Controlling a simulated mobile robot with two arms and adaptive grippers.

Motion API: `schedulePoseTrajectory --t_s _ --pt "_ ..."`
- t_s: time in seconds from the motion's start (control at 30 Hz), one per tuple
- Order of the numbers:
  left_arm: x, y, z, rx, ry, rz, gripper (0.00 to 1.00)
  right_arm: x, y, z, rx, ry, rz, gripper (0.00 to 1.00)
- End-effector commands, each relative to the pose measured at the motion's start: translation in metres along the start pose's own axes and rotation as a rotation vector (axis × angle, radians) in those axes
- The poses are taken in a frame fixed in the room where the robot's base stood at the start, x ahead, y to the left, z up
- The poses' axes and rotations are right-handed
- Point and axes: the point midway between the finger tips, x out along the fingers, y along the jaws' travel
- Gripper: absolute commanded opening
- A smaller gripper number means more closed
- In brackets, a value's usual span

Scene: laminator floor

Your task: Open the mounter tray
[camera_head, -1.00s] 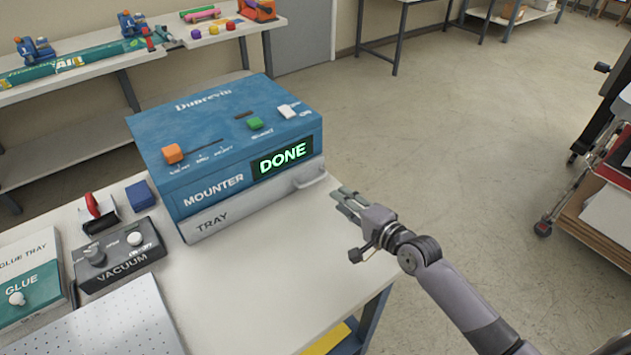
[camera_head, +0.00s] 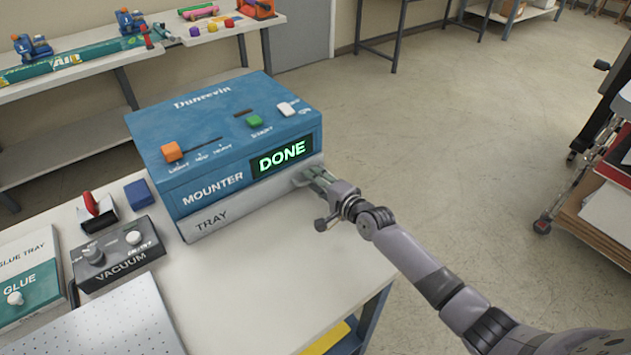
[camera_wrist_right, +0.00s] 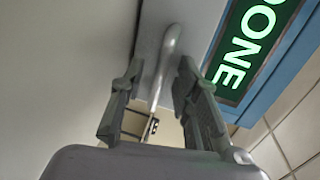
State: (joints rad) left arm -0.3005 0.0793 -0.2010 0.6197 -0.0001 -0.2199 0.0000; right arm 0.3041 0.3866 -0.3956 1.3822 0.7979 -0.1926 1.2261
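The blue mounter (camera_head: 225,140) stands on the white table, with a lit green DONE display (camera_head: 282,158). Its pale tray (camera_head: 235,212) forms the lower front and sits flush under the blue body. The tray handle (camera_head: 301,178) is at the right end of the tray front, partly hidden by my gripper. My right gripper (camera_head: 318,178) is at the handle. In the right wrist view, its two fingers (camera_wrist_right: 155,100) are apart, with the curved handle (camera_wrist_right: 166,65) between them and gaps on both sides. My left gripper is not in view.
A black vacuum box (camera_head: 118,255), a glue tray (camera_head: 30,278), a red-handled tool (camera_head: 97,212) and a blue block (camera_head: 139,194) are left of the mounter. The table in front of the tray (camera_head: 250,290) is clear. A cart (camera_head: 600,190) stands at the far right.

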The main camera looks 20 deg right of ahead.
Motion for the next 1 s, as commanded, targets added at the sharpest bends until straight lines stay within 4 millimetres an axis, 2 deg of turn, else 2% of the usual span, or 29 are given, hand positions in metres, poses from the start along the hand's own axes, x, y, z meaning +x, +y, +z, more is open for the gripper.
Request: schedulePoseTrajectory --t_s 0.07,0.43,1.0 --pt "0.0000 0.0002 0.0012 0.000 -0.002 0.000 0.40 -0.0002 0.0001 -0.0001 0.000 0.000 0.000 0.24" --pt "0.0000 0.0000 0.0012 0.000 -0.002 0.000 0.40 -0.0004 0.0001 -0.0002 0.000 0.000 0.000 0.00" --pt "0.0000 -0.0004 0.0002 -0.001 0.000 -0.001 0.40 -0.0005 0.0005 -0.0003 0.000 0.000 0.001 0.00"
